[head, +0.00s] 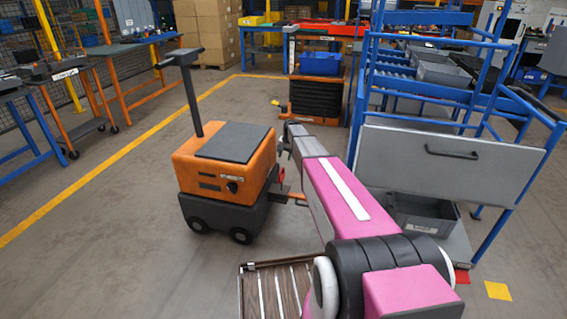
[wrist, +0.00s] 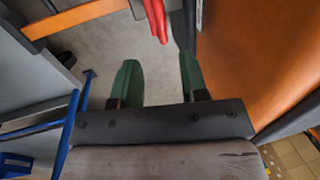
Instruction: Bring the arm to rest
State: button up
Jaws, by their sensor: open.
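My pink arm reaches forward from the lower right of the head view. Its far end is beside the orange tugger (head: 225,160); the fingers are too small to make out there. In the wrist view my gripper (wrist: 157,80) shows two green fingers, apart, with grey floor between them and nothing held. An orange surface (wrist: 250,50), likely the tugger's side, stands close to the right of the fingers. A red part (wrist: 156,18) lies beyond the fingertips at the top; I cannot tell whether it touches them.
A blue rack (head: 365,110) with a grey handled panel (head: 490,165) and a grey bin (head: 425,217) below stands right of my arm. A slatted platform (head: 262,290) is at the bottom. Workbenches (head: 60,70) line the left. Floor left of the tugger is clear.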

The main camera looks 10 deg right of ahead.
jog(key=shift+d+r, duration=0.1)
jog(key=shift+r, duration=0.5)
jog(key=shift+s, duration=0.1)
jog(key=s+a+r+n+h, duration=0.1)
jog(key=s+r+n, duration=0.1)
jog(key=s, duration=1.9)
jog(key=s+a+r+n+h, duration=0.1)
jog(key=s+r+n, duration=0.1)
jog(key=s, duration=1.9)
jog(key=shift+a+n+g, duration=0.2)
jog(key=shift+n+g, duration=0.2)
jog(key=shift+n, duration=0.1)
jog(key=shift+s, duration=0.1)
